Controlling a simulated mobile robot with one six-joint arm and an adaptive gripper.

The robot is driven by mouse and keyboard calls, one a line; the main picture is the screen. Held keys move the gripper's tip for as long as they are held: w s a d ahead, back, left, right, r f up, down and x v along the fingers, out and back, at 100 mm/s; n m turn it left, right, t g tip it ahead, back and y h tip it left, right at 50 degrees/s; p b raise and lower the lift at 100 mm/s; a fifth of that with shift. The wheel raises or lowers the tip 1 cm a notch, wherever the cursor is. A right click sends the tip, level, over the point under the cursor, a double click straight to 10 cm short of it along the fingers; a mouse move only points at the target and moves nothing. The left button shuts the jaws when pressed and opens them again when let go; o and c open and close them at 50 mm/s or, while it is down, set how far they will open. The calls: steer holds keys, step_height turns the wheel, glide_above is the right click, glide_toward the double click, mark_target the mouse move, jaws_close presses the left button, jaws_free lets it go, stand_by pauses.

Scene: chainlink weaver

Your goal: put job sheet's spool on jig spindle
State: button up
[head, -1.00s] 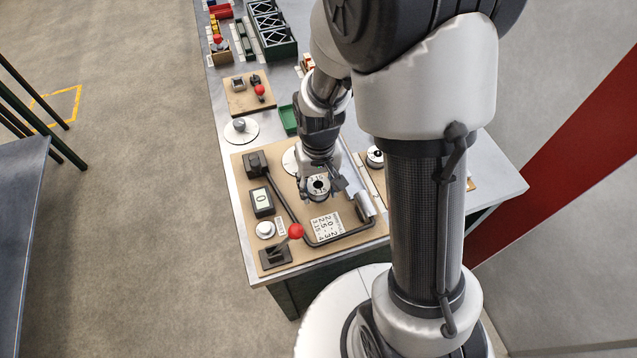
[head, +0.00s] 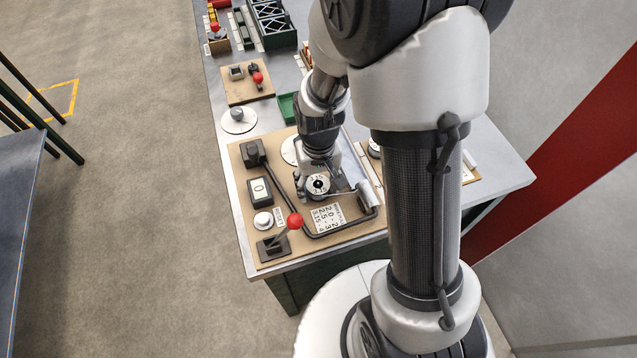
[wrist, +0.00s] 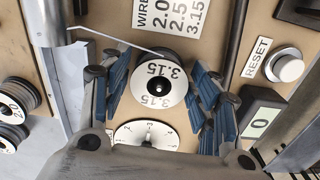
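A spool with a white face marked 3.15 (wrist: 160,86) sits upright over the jig board (head: 240,192), a dark pin showing in its centre hole; it also shows in the head view (head: 317,184). My gripper (wrist: 161,75) is around it, one blue-padded finger on each side. Narrow gaps show between the pads and the spool's face, so it looks open. In the head view my gripper (head: 317,180) is low over the board. A thin pale wire or rod runs beside the spool. The spool's underside is hidden. A card with wire sizes (head: 327,217) lies in front.
A bent black bar (head: 345,231) with a grey roller (head: 367,195) stands close to the spool. A red-knobbed lever (head: 295,221), a counter (head: 259,191) and a white reset button (wrist: 288,68) are nearby. Other spools (wrist: 15,100) stand at the wrist view's left.

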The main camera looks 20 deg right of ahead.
steer(key=shift+o, duration=1.1)
step_height(320, 180, up, 12)
steer(key=s+r+t, duration=0.4)
steer(key=s+r, duration=0.8)
steer(key=s, duration=0.2)
steer(key=shift+s+r+n+t, duration=0.25)
steer(key=shift+s+n+t, duration=0.05)
steer(key=shift+s+n, duration=0.1)
